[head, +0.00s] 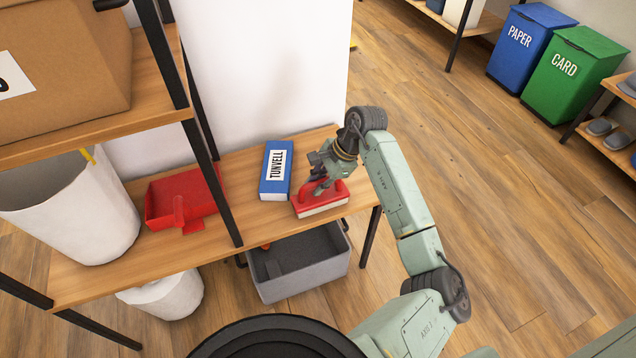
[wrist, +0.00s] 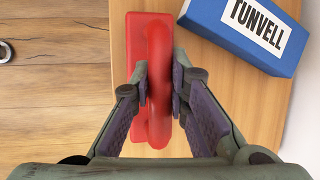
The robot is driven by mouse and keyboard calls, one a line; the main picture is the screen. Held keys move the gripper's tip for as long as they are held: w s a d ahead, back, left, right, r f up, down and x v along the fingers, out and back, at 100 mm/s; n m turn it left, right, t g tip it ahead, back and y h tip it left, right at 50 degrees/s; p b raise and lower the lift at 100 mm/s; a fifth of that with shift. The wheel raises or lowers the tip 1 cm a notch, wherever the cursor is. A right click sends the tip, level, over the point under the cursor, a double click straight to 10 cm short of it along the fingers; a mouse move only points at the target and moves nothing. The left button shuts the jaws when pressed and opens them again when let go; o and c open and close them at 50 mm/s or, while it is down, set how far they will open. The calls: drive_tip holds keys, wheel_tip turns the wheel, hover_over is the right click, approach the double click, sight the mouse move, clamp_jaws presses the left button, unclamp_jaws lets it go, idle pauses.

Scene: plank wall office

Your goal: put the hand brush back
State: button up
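The hand brush (head: 326,204) has a red body, a raised red handle and pale bristles. It rests at the right end of the wooden shelf board, near its front edge. In the wrist view its red block (wrist: 135,40) lies along the board with the handle above it. My gripper (head: 322,187) is above the brush, and in the wrist view its two fingers (wrist: 161,80) close in on both sides of the handle and appear to touch it. A red dustpan (head: 182,203) lies farther left on the same board. The brush's underside is mostly hidden.
A blue TUNVELL box (head: 276,171) lies just left of the brush. The shelf's black upright (head: 217,185) stands between the box and the dustpan. A white bin (head: 75,215) stands at the left; a grey crate (head: 300,268) is below the board.

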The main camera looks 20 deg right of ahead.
drive_tip(key=o, duration=0.4)
drive_tip(key=shift+o, duration=0.2)
drive_tip(key=shift+r, duration=0.1)
drive_tip(key=shift+r+p, duration=0.2)
drive_tip(key=shift+p, duration=0.15)
drive_tip(key=b+v, duration=0.3)
drive_tip(key=v, duration=0.9)
drive_tip(key=shift+f, duration=0.15)
